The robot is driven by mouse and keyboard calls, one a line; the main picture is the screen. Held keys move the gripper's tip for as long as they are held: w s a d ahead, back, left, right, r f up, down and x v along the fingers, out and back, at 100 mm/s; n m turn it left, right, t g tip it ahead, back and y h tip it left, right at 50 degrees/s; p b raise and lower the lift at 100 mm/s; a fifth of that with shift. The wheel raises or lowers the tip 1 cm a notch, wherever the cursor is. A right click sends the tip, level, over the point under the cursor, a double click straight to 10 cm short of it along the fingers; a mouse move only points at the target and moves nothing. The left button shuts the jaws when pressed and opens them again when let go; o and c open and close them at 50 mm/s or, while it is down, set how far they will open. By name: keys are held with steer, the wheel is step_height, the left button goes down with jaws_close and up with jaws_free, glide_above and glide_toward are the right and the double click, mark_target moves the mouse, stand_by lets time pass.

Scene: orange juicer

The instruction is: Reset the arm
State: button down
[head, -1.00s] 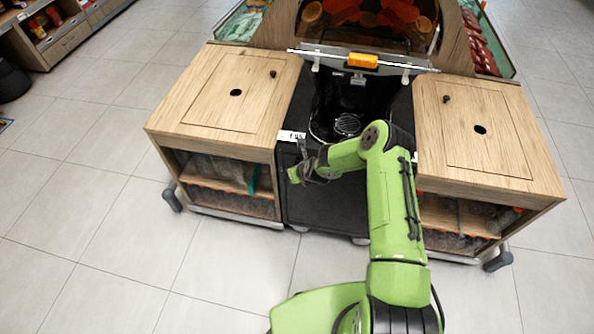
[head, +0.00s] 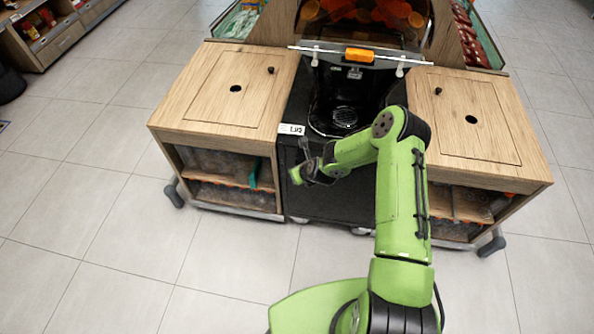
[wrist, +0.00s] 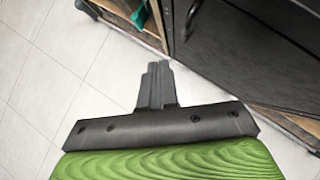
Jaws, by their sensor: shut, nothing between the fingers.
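My green arm reaches up from the bottom of the head view. My gripper (head: 303,162) is in front of the black cabinet (head: 335,200) under the juicer, left of its middle. In the wrist view my gripper (wrist: 156,70) has its dark fingers together, with nothing between them. It points at the floor beside the cabinet front and is apart from it. The orange juicer (head: 353,75) stands at the back, with a clear front cover and an orange handle (head: 359,55). My arm hides part of the cabinet's right side.
Wooden counters stand at the left (head: 205,110) and right (head: 500,145) of the juicer, with open shelves below. A price tag (head: 291,129) is on the cabinet's front edge. The tiled floor (head: 110,250) is clear in front. Store shelves (head: 45,35) are at the far left.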

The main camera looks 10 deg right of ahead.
steer(key=s+r, duration=0.2)
steer(key=s+r+p, duration=0.1)
steer(key=shift+a+r, duration=0.2)
steer(key=shift+a, duration=0.1)
steer(key=s+d+r+n+g+h, duration=0.15)
steer(key=s+r+n, duration=0.25)
steer(key=r+n, duration=0.65)
steer(key=s+d+r+n+h, duration=0.15)
steer(key=s+r+n, duration=0.4)
steer(key=r, duration=0.85)
steer(key=s+r+n, duration=0.3)
steer(key=s+n, duration=0.2)
steer(key=s, duration=0.2)
steer(key=s+d+r+n, duration=0.1)
steer(key=s+r+n, duration=0.3)
steer(key=s, duration=0.4)
steer(key=s+d+r+n, duration=0.1)
steer(key=s+r+n, duration=0.3)
steer(key=s+n, duration=0.3)
steer(key=shift+s+r, duration=0.25)
steer(key=shift+s, duration=0.05)
